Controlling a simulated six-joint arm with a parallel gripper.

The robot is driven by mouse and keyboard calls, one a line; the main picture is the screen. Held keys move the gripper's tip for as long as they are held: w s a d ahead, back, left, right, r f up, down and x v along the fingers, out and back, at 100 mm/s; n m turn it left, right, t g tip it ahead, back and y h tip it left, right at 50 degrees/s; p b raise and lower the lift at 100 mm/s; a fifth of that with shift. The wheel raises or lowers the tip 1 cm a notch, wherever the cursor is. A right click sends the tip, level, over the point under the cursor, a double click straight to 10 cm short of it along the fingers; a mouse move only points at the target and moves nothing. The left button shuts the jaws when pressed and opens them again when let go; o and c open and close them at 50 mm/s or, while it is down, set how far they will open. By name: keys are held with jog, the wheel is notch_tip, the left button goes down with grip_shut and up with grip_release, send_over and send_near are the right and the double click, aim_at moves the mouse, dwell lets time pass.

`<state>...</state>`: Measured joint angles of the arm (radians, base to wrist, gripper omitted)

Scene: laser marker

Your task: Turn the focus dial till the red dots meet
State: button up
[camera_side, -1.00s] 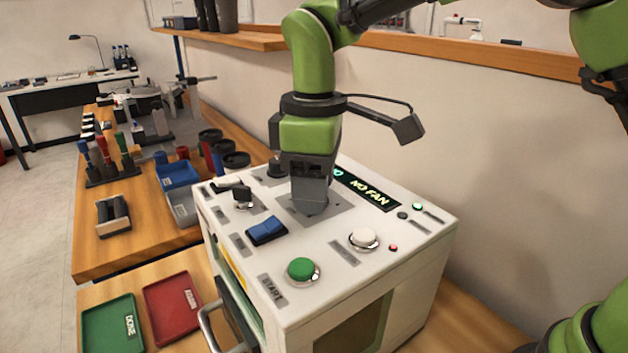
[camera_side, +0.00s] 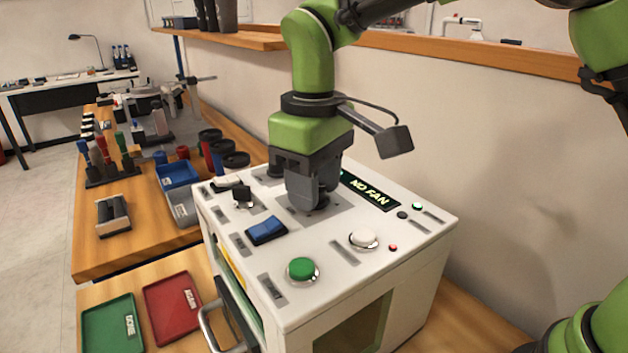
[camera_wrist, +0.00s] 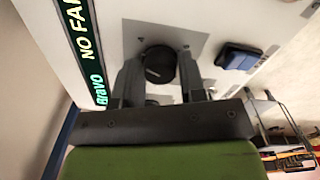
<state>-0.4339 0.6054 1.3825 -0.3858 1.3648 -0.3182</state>
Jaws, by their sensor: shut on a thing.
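The focus dial (camera_wrist: 159,64) is a round black knob on a grey plate on top of the white laser marker (camera_side: 330,285). In the wrist view it sits between the two fingers of my gripper (camera_wrist: 158,72), which is shut on it. In the side view my gripper (camera_side: 308,200) points down onto the plate and hides most of the dial. No red dots show in either view. The machine's display (camera_side: 368,190) reads "NO FAN" in the side view; the wrist view also shows "Bravo" on it (camera_wrist: 85,48).
The machine's top also carries a blue rocker switch (camera_side: 267,230), a green button (camera_side: 302,268), a white button (camera_side: 363,238) and a small black knob (camera_side: 243,194). A green tray (camera_side: 112,325) and a red tray (camera_side: 172,308) lie at the left. A wall stands close behind the machine.

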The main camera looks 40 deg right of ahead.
jog(key=shift+m, duration=1.9)
jog(key=o, duration=0.9)
notch_tip(320, 180, up, 10)
jog(key=shift+r, duration=0.1)
